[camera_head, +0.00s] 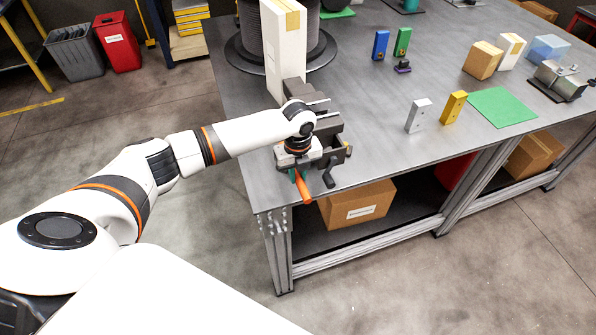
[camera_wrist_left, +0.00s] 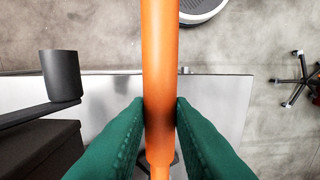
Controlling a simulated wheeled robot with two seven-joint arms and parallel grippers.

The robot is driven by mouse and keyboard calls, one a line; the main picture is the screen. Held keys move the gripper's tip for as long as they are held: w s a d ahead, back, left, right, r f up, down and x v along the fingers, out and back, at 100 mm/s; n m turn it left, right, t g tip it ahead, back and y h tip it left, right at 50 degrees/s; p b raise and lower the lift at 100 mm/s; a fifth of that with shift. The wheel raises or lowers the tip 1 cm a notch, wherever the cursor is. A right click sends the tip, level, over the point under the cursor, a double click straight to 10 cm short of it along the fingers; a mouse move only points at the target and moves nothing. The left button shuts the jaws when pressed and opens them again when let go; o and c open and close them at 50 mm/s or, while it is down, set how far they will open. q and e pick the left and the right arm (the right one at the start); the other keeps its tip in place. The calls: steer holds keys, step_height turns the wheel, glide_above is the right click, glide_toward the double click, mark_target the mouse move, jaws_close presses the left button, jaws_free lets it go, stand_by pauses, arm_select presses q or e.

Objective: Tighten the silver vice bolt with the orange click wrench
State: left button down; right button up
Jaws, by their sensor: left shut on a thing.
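The orange click wrench (camera_head: 304,188) sticks out past the front edge of the table beside the dark vice (camera_head: 331,140). My left gripper (camera_head: 297,174) is shut on the wrench's handle. In the left wrist view the green fingers press the orange handle (camera_wrist_left: 160,60) from both sides. The wrench's head is hidden under my wrist in the head view. I cannot make out the silver vice bolt; my wrist and the vice body cover that area. The vice's dark handle (camera_head: 329,179) hangs beside the wrench. My right gripper is out of view.
The grey table (camera_head: 370,110) carries a white tall box (camera_head: 283,50) behind the vice. A silver block (camera_head: 418,116), a yellow block (camera_head: 453,107) and a green mat (camera_head: 500,107) lie to the right. A cardboard box (camera_head: 357,204) sits on the shelf below.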

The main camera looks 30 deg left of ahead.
arm_select(q)
steer(key=shift+p, duration=0.3)
stand_by(0.5)
steer(key=shift+f, duration=0.15)
stand_by(0.3)
steer(key=shift+f+b, duration=0.8)
steer(key=shift+f, duration=0.3)
